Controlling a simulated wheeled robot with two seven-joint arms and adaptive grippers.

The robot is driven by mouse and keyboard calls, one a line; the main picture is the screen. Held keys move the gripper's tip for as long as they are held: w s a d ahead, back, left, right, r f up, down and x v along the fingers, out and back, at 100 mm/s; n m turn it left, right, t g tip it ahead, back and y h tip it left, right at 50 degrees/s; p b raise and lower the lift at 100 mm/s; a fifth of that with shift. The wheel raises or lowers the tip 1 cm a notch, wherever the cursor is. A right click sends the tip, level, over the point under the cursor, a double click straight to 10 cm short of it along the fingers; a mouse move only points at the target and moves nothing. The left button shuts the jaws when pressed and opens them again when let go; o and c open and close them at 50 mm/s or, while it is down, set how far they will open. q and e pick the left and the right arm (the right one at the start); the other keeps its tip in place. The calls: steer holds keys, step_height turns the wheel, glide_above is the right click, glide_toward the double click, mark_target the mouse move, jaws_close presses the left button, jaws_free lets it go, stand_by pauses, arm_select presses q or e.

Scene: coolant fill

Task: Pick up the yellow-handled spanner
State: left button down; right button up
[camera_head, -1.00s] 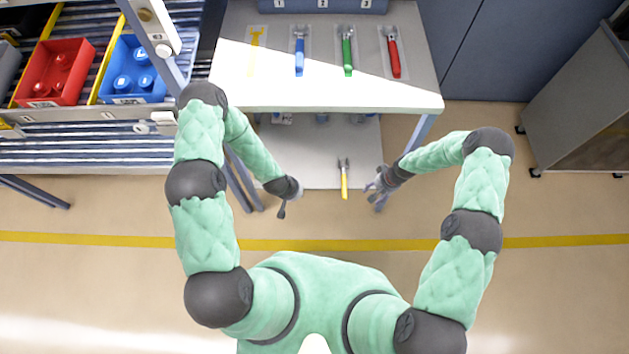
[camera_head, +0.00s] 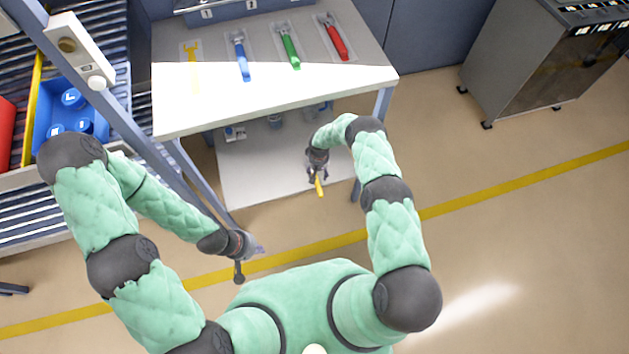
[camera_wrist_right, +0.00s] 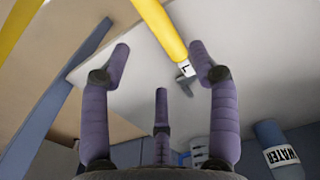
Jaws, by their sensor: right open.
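The yellow-handled spanner (camera_head: 320,187) lies on the white lower shelf (camera_head: 262,180), its handle pointing toward the shelf's front edge. My right gripper (camera_head: 317,174) is over it and hides its head in the head view. In the right wrist view, the yellow handle (camera_wrist_right: 163,28) comes in from the top and the grey jaw (camera_wrist_right: 186,78) shows beyond it. The open right fingers (camera_wrist_right: 162,65) stand apart around the spanner's line, with no visible grip on it. My left gripper (camera_head: 250,256) hangs to the left, away from the shelf; its fingers are too small to judge.
The upper white table (camera_head: 270,95) overhangs the shelf and carries blue (camera_head: 240,58), green (camera_head: 289,50) and red (camera_head: 333,40) spanners beside a yellow outline. A bottle labelled WATER (camera_wrist_right: 278,155) stands on the lower shelf. A roller rack with a blue bin (camera_head: 62,105) is at left.

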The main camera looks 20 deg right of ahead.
mark_target(317, 176)
steer(key=shift+w+a+f+b, duration=0.15)
steer(key=shift+f+b, duration=0.65)
steer(key=shift+f, duration=0.55)
steer(key=shift+w+a+f+b, duration=0.15)
steer(key=shift+f+b, duration=0.65)
steer(key=shift+f, duration=0.5)
steer(key=shift+c, duration=0.3)
steer(key=shift+s, duration=0.1)
jaws_close()
